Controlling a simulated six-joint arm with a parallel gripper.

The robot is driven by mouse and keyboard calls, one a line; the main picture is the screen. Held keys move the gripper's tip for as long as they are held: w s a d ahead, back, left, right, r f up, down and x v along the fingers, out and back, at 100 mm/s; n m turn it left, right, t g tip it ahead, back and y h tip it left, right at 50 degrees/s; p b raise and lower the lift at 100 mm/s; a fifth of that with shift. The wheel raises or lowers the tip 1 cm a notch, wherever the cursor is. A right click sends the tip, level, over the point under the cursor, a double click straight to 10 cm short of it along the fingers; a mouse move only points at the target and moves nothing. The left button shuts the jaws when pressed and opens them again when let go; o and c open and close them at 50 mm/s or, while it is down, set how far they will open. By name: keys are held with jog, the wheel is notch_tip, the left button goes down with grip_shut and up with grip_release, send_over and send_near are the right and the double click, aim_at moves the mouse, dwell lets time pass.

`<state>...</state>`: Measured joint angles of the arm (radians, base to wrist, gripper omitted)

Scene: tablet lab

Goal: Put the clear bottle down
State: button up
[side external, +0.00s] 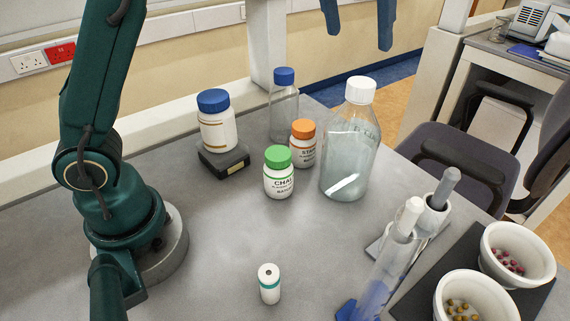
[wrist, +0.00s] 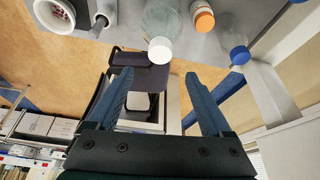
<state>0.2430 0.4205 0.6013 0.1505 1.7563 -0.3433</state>
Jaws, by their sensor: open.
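A large clear bottle with a white cap (side external: 348,150) stands upright on the grey bench. It also shows in the wrist view (wrist: 161,20). A smaller clear bottle with a blue cap (side external: 284,112) stands behind it to the left, and shows in the wrist view by its blue cap (wrist: 239,55). My gripper (side external: 360,40) is open, with its blue fingers above and behind the large bottle's cap in the side view. In the wrist view the gripper (wrist: 160,73) is empty, and the white cap lies beyond its fingertips. The fingers touch no bottle.
Green-capped (side external: 278,173) and orange-capped (side external: 303,143) jars stand left of the large bottle. A blue-capped jar (side external: 216,121) sits on a black block. A small white vial (side external: 269,284) stands on open bench.

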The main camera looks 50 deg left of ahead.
jog(key=shift+s+r, duration=0.2)
jog(key=shift+r, duration=0.15)
jog(key=s+a+f+m, duration=0.1)
jog(key=s+a+f, duration=0.1)
jog(key=s+f, duration=0.5)
jog(key=s+a+f+t, duration=0.1)
jog(key=s+a+f, duration=0.2)
jog(key=s+f, duration=0.4)
jog(key=s, duration=0.3)
jog(key=shift+m+h, duration=0.3)
jog(key=shift+m, duration=0.1)
